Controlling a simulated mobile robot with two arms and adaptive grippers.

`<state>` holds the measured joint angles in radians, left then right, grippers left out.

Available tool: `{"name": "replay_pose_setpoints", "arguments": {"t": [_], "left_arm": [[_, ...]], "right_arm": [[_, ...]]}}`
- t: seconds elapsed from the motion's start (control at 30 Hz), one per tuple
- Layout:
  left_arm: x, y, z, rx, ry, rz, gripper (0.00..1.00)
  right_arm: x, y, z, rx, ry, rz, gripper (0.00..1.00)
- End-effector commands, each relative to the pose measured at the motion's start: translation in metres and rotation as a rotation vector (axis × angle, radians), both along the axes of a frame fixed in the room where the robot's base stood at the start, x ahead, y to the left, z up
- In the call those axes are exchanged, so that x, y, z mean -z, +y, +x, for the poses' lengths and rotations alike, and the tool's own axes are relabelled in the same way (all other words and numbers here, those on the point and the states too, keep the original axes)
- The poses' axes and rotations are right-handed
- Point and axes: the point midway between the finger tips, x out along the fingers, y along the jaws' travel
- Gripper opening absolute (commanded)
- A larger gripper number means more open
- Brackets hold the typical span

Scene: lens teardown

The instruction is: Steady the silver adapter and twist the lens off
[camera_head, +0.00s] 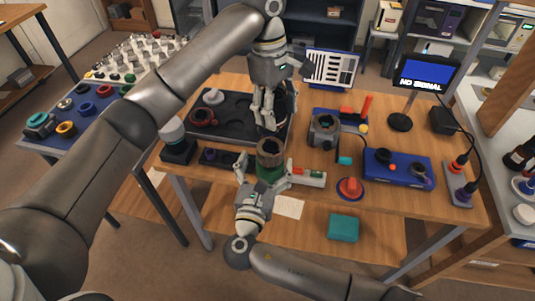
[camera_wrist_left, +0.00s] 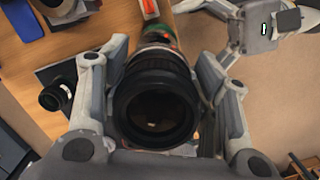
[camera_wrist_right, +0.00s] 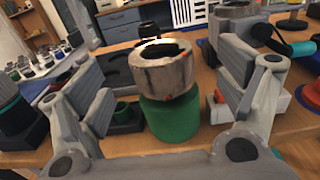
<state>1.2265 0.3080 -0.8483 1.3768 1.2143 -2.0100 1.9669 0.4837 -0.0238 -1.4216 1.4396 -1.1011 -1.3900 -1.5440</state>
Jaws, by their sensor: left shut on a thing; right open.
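The silver adapter (camera_head: 269,146) stands upright on a green base (camera_head: 270,172) near the middle of the table's front. In the right wrist view the adapter (camera_wrist_right: 162,72) sits between my right gripper's open fingers, its dark top opening showing. My right gripper (camera_head: 263,184) is open around the green base and adapter, from the front. My left gripper (camera_head: 268,112) comes down from above, shut on the black lens (camera_wrist_left: 155,105), which fills the middle of the left wrist view. The lens is behind and above the adapter in the head view, apart from it. Its lower end is partly hidden.
A black tray (camera_head: 229,130) with round parts lies at left. A grey clamp-like part (camera_head: 323,130), a blue box (camera_head: 397,168) and a red knob (camera_head: 349,187) are at right. Another small black lens (camera_wrist_left: 54,96) shows in the left wrist view. A monitor (camera_head: 426,75) stands behind.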

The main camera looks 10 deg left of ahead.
Motion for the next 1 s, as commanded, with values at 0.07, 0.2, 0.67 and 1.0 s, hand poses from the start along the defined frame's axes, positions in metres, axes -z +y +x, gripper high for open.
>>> {"name": "replay_pose_setpoints", "arguments": {"t": [0.07, 0.2, 0.67, 1.0], "left_arm": [[-0.008, 0.0, 0.0, 0.0, -0.001, 0.0, 0.22], [-0.016, 0.0, 0.0, 0.0, -0.001, 0.0, 0.22], [-0.035, 0.0, 0.0, 0.0, -0.001, 0.0, 0.22], [-0.034, 0.0, 0.0, 0.0, -0.001, 0.0, 0.22]], "right_arm": [[-0.004, 0.0, -0.007, -0.001, 0.002, 0.0, 0.89], [-0.006, 0.0, -0.018, -0.001, 0.002, 0.0, 0.89], [-0.012, 0.0, -0.048, -0.001, 0.001, 0.0, 0.89], [-0.011, 0.0, -0.049, -0.001, 0.0, 0.0, 0.89]]}}
